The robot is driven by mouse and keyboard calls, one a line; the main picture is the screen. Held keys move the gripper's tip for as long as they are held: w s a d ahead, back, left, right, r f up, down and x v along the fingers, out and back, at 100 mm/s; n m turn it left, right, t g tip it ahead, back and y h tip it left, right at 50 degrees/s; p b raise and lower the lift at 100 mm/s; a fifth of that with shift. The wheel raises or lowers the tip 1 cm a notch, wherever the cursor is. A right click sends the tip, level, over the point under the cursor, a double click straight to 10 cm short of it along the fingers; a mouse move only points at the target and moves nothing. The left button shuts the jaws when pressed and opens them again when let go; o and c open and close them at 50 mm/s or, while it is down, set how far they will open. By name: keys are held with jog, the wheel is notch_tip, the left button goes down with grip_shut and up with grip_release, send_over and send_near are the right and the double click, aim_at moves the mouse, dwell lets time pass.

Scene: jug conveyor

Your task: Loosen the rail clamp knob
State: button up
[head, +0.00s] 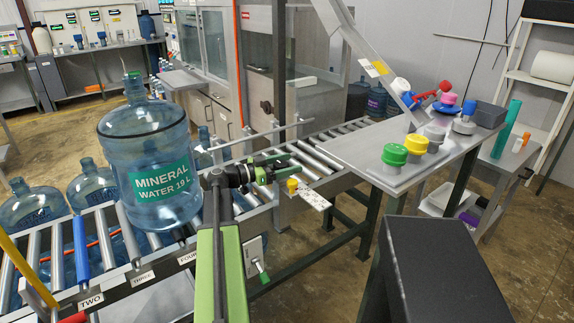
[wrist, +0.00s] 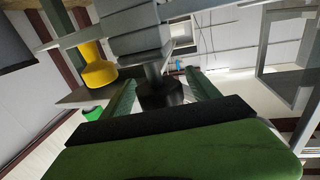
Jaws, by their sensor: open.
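In the wrist view a black knob (wrist: 160,93) on a short stem hangs from a grey clamp block (wrist: 135,32). I take it to be the rail clamp knob. My gripper (head: 277,165) is open, with one green finger on each side of the knob; I cannot tell whether either finger touches it. In the head view my gripper reaches the conveyor's side rail, and the knob is hard to make out among the dark parts there. A yellow knob (head: 292,184) sits just beside my gripper, and a yellow one shows in the wrist view (wrist: 97,66).
A large blue water jug (head: 148,140) stands on the roller conveyor (head: 105,238), left of my arm. A grey table (head: 400,170) with coloured caps stands at the right. More jugs (head: 92,183) stand behind the conveyor. The floor at lower right is partly open.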

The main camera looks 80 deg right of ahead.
jog(key=c, duration=1.4)
jog(key=shift+o, duration=0.2)
jog(key=shift+n+t+h, duration=0.3)
jog(key=shift+n+h, duration=0.1)
jog(key=shift+h, duration=0.2)
jog(key=shift+n+t+h, duration=1)
jog(key=shift+h, duration=0.2)
jog(key=shift+w+d+n+t+h, duration=0.15)
jog(key=shift+n+t+h, duration=0.55)
jog(key=shift+t, duration=0.3)
jog(key=shift+w+d+n+t+h, duration=0.2)
jog(key=shift+n+t+h, duration=0.35)
jog(key=shift+n+t, duration=0.4)
jog(key=shift+w+d+n+t+h, duration=0.15)
jog(key=shift+n+t+h, duration=0.5)
jog(key=shift+t, duration=0.4)
jog(key=shift+w, duration=0.1)
jog(key=o, duration=1.4)
jog(key=shift+c, duration=0.2)
